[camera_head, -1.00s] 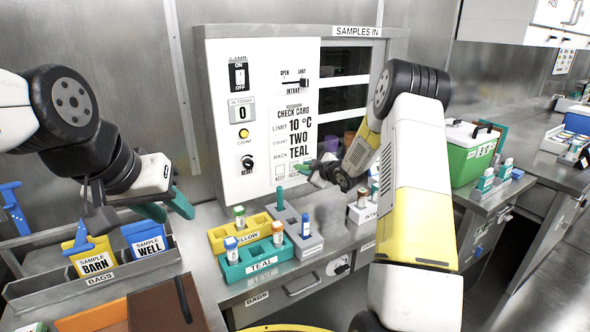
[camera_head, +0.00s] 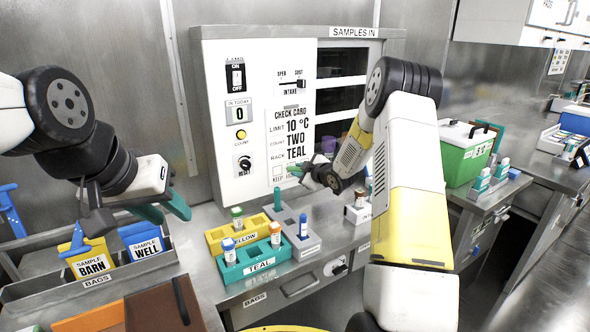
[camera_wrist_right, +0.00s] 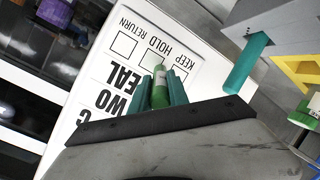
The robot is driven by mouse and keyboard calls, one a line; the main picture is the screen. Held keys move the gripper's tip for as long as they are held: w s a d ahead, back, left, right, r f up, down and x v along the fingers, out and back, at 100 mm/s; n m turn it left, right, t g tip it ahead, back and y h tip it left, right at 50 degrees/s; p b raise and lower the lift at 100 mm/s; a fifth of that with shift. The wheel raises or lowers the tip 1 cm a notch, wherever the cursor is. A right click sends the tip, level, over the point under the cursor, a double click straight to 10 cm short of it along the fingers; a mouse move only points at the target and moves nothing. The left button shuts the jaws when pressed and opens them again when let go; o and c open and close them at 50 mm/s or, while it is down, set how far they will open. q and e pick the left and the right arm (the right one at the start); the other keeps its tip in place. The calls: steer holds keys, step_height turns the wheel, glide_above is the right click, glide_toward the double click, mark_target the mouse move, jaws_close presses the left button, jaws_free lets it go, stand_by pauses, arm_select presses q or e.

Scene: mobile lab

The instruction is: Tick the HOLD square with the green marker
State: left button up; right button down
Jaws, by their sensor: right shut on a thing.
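The check card (camera_head: 290,133) is on the white panel of the samples cabinet. In the right wrist view the card (camera_wrist_right: 100,75) appears turned, with squares beside the words KEEP, HOLD and RETURN. My right gripper (camera_head: 298,171) is at the card's lower edge, shut on the green marker (camera_wrist_right: 160,88). The marker's end overlaps the HOLD square (camera_wrist_right: 150,61) in the wrist view; whether it touches the card I cannot tell. The RETURN square (camera_wrist_right: 124,44) looks empty. My left gripper (camera_head: 165,211) is open and empty above the bags.
Below the card stand the yellow rack (camera_head: 215,238), the teal rack (camera_head: 240,271) with vials, and a grey block (camera_head: 311,246) holding a teal stick and a blue-capped one. The bag bin (camera_head: 40,285) is at left. A green cooler (camera_head: 461,160) stands at right.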

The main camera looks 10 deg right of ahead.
steer(key=s+d, duration=0.2)
steer(key=s, duration=0.3)
steer(key=shift+s, duration=0.3)
stand_by(0.4)
steer(key=shift+d, duration=0.15)
steer(key=s, duration=0.1)
steer(key=s+d, duration=0.1)
steer(key=shift+s, duration=0.35)
stand_by(0.6)
steer(key=shift+w+a, duration=0.45)
steer(key=shift+w, duration=0.65)
steer(key=shift+w+a, duration=0.4)
steer(key=shift+w, duration=0.7)
steer(key=shift+w+a, duration=0.45)
steer(key=shift+w, duration=0.65)
steer(key=shift+w+a, duration=0.4)
steer(key=shift+w, duration=0.45)
steer(key=shift+d, duration=0.1)
